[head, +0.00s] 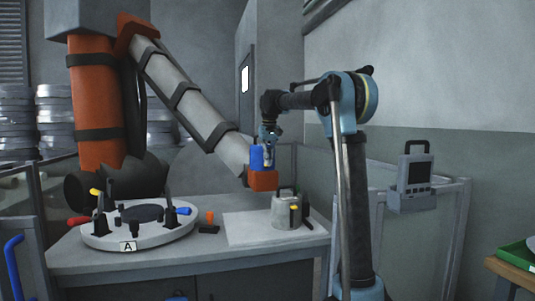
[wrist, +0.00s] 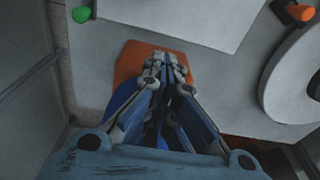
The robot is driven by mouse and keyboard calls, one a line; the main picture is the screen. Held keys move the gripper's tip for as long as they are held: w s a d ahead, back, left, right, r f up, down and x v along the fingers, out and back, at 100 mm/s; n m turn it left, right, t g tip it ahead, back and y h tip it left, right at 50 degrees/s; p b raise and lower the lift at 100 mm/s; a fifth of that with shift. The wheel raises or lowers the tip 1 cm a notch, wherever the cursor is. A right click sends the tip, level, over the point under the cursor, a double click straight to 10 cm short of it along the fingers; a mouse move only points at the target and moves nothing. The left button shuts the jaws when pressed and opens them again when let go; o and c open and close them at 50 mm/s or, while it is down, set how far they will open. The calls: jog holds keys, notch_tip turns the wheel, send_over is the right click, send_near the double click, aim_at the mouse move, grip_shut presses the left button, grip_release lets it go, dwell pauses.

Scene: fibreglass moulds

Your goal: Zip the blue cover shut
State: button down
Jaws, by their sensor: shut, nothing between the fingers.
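The blue cover (head: 256,159) is at the lower end of the large orange and grey robot arm, just above its orange end piece (head: 262,180). My gripper (head: 268,157) is in front of the cover, pointing down. In the wrist view my gripper (wrist: 166,66) is shut and empty, its tips over the orange end piece (wrist: 130,58). Whether the tips touch the cover I cannot tell.
Below is a workbench (head: 190,255) with a round fixture (head: 140,232) marked A, a white sheet (head: 240,228) and a grey container (head: 286,212). A rail with a control pendant (head: 415,178) stands at the right. The orange arm (head: 195,105) slants down close to my gripper.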

jog(key=shift+s+f, duration=0.3)
jog(key=shift+f, duration=0.05)
jog(key=shift+s, duration=0.1)
jog(key=shift+s+d, duration=0.5)
jog(key=shift+s, duration=0.2)
jog(key=shift+s, duration=0.1)
notch_tip(320, 180, up, 12)
jog(key=shift+s+d, duration=0.2)
jog(key=shift+s, duration=0.2)
dwell(0.3)
